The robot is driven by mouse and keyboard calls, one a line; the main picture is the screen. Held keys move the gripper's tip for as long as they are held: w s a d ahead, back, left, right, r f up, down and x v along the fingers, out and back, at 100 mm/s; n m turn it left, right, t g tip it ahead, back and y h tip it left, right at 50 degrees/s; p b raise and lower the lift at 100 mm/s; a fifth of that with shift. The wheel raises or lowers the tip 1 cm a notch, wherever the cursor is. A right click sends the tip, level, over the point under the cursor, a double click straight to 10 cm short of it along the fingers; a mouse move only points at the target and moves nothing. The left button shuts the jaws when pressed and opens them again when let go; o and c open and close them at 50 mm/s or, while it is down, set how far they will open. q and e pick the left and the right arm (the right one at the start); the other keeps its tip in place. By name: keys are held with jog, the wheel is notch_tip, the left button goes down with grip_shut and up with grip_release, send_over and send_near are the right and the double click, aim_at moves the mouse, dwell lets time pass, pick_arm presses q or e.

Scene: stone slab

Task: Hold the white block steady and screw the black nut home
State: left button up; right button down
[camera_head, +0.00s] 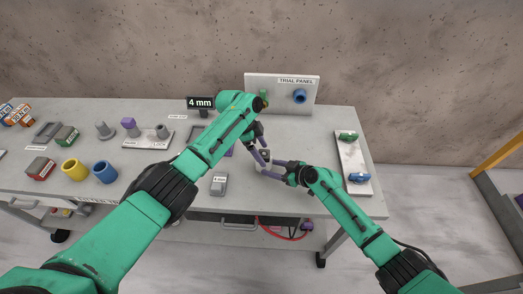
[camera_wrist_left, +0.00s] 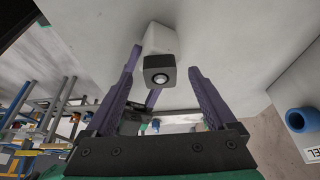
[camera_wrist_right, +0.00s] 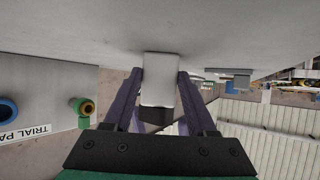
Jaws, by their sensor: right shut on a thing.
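The white block (camera_wrist_right: 160,80) is between the fingers of my right gripper (camera_wrist_right: 160,75), which is shut on it at the table top. It also shows in the left wrist view (camera_wrist_left: 160,38). The black nut (camera_wrist_left: 159,72) is a square dark piece at the block's end, with a round metal bolt end in its middle. It shows below the block in the right wrist view (camera_wrist_right: 156,114). My left gripper (camera_wrist_left: 165,62) is open, its fingers on either side of the nut with gaps. In the head view both grippers meet near the table's middle, partly hiding the block.
A trial panel (camera_head: 310,88) with a blue ring (camera_head: 299,97) stands behind. A 4 mm sign (camera_head: 200,103) and a small grey block (camera_head: 219,184) are nearby. A board with green and blue parts (camera_head: 347,153) lies right. Several coloured pieces fill the left side.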

aim_at(264, 155)
pick_arm(q)
jog(key=shift+r, duration=0.1)
notch_tip(264, 155, up, 5)
jog(key=shift+f, duration=0.1)
dwell(0.3)
jog(key=n, duration=0.2)
jog(key=n+t, duration=0.1)
jog(key=shift+s+d+f+n, duration=0.1)
jog(key=shift+s+n, duration=0.05)
jog(key=shift+n, duration=0.25)
jog(key=n+t, duration=0.1)
jog(key=n, duration=0.1)
jog(key=n+y, duration=0.1)
jog(key=n, duration=0.1)
jog(key=n+t, duration=0.1)
jog(key=n, duration=0.1)
jog(key=shift+s+d+n+t+y, duration=0.15)
jog(key=shift+s+n+t+y, duration=0.1)
jog(key=shift+n+t+y, duration=0.05)
jog(key=n, duration=0.2)
jog(key=n+y, duration=0.1)
jog(key=n, duration=0.1)
jog(key=shift+d+t+y, duration=0.2)
jog(key=shift+t+y, duration=0.1)
jog(key=n+y, duration=0.1)
jog(key=n, duration=0.2)
jog(key=shift+n, duration=0.4)
